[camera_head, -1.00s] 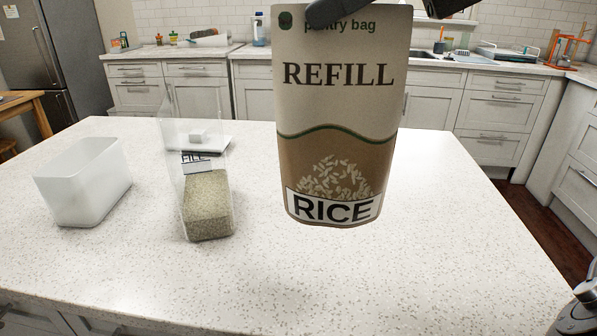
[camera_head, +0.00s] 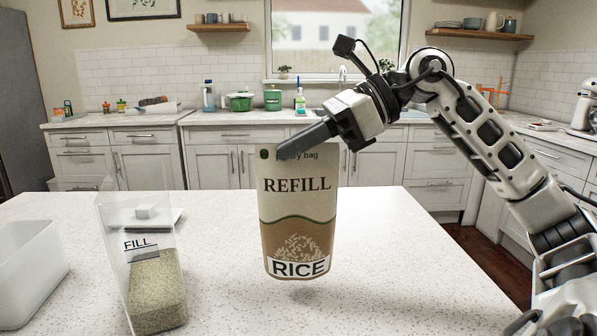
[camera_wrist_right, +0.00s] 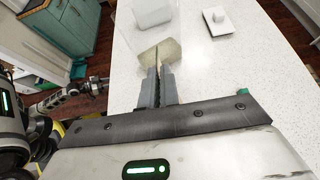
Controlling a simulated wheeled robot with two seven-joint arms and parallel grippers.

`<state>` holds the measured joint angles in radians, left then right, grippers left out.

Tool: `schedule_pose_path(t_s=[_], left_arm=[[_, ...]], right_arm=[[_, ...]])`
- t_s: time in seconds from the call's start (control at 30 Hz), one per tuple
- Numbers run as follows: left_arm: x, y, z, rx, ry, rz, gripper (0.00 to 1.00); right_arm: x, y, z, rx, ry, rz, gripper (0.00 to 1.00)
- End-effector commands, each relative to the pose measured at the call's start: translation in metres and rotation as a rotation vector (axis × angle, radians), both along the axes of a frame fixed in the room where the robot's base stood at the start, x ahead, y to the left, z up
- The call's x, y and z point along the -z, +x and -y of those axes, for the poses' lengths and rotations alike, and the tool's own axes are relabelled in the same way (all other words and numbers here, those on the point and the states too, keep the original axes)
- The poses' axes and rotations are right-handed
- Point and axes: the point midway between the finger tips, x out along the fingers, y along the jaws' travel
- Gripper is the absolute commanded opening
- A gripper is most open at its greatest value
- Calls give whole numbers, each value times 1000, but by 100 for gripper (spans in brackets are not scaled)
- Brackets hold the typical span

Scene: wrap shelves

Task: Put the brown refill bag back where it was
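The brown refill bag (camera_head: 298,225), labelled REFILL and RICE, hangs upright above the white speckled counter in the head view. My right gripper (camera_head: 306,137) is shut on its top edge. In the right wrist view the fingers (camera_wrist_right: 157,88) are close together; the bag is mostly hidden there. A clear container (camera_head: 158,285) marked FILL, partly full of rice, stands on the counter left of the bag. My left arm shows small at the left of the right wrist view; its gripper (camera_wrist_right: 101,84) is too small to read.
A translucent white bin (camera_head: 30,270) stands at the far left of the counter (camera_head: 400,270). A white scale (camera_head: 150,217) with a small block sits behind the clear container. The counter right of the bag is clear. Cabinets and a sink line the back wall.

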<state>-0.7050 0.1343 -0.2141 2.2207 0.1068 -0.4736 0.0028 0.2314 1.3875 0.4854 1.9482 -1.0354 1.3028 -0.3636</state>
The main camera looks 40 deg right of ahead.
Motion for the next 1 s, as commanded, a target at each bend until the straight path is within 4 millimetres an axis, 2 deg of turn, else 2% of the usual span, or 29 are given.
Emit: schedule_pose_path(t_s=[0.13, 0.3, 0.73, 0.8, 1.0], left_arm=[[-2, 1, 0, 1, -1, 5, 36], [4, 1, 0, 1, 1, 6, 36], [8, 1, 0, 3, 2, 9, 36], [5, 1, 0, 3, 4, 9, 36], [5, 1, 0, 4, 3, 10, 36]], right_arm=[[13, 6, 8, 1, 5, -3, 0], [38, 5, 7, -1, 2, -1, 0], [46, 5, 7, 0, 0, 0, 0], [43, 5, 7, 0, 0, 0, 23], [43, 5, 7, 0, 0, 0, 25]])
